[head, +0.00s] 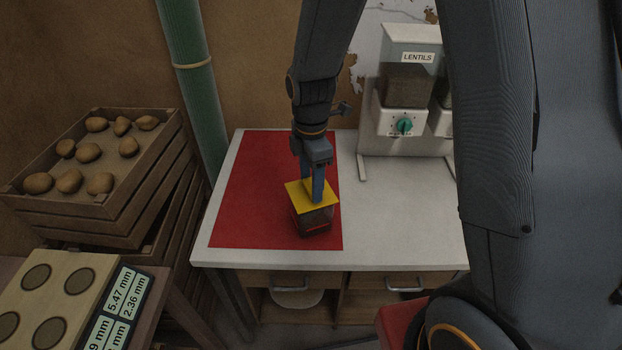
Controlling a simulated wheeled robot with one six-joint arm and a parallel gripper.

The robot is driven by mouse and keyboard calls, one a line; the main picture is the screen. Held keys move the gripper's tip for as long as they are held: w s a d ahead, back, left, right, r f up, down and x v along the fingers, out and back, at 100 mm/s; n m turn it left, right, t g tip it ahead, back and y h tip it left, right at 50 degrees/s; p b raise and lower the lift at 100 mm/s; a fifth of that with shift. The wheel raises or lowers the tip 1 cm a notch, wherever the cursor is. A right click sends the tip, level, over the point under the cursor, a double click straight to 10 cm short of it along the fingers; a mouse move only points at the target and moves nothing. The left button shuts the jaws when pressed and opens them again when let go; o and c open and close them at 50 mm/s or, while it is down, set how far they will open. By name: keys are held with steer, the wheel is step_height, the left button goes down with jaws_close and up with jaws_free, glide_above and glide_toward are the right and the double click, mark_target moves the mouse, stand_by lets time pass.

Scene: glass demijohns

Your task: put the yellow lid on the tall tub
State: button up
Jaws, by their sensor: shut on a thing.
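The yellow lid (297,190) is a flat square plate, seen in the middle of the head view. My gripper (317,192) comes down from above and is shut on the lid; its fingers hide part of the lid's top. A dark, see-through tub (315,222) with reddish edges is directly below the lid, on the red mat. The lid covers the tub's top from this angle. I cannot tell whether the lid touches the rim or hangs a little above it. No second tub shows.
The red mat (250,200) lies on a white table (400,220). A lentil dispenser (408,85) stands at the back right. A green pipe (190,70) rises behind the table's left side. Crates of potatoes (90,165) stand left. The mat around the tub is clear.

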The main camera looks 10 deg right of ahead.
steer(key=shift+f, duration=0.4)
stand_by(1.4)
steer(key=o, duration=2)
steer(key=shift+r, duration=0.15)
steer(key=shift+r+p, duration=2.85)
steer(key=shift+r, duration=0.55)
